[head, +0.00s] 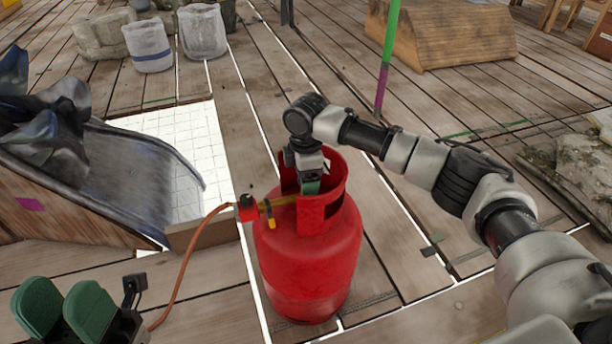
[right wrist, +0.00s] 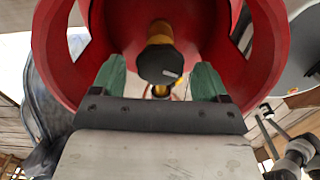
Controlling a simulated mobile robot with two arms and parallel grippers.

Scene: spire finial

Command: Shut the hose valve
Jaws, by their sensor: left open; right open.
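A red gas cylinder (head: 308,262) stands upright on the plank deck in the head view. At the left of its collar, a brass fitting carries a small yellow handle (head: 270,222) and a red block (head: 247,208), from which an orange hose (head: 191,255) runs down. In the right wrist view, a black knob (right wrist: 160,66) on a brass stem sits inside the red collar (right wrist: 265,60). My right gripper (head: 311,187) reaches down into the collar, its green fingers open on either side of the knob; contact cannot be told. My left gripper (head: 65,306) is open and empty at lower left.
A grey slide-like chute (head: 135,165) with dark bags stands left of the cylinder, beside a white grid panel. Pale buckets (head: 148,45) stand at the back left. A wooden block (head: 440,35) and a green-purple pole (head: 388,55) stand behind. Deck right of the cylinder is mostly clear.

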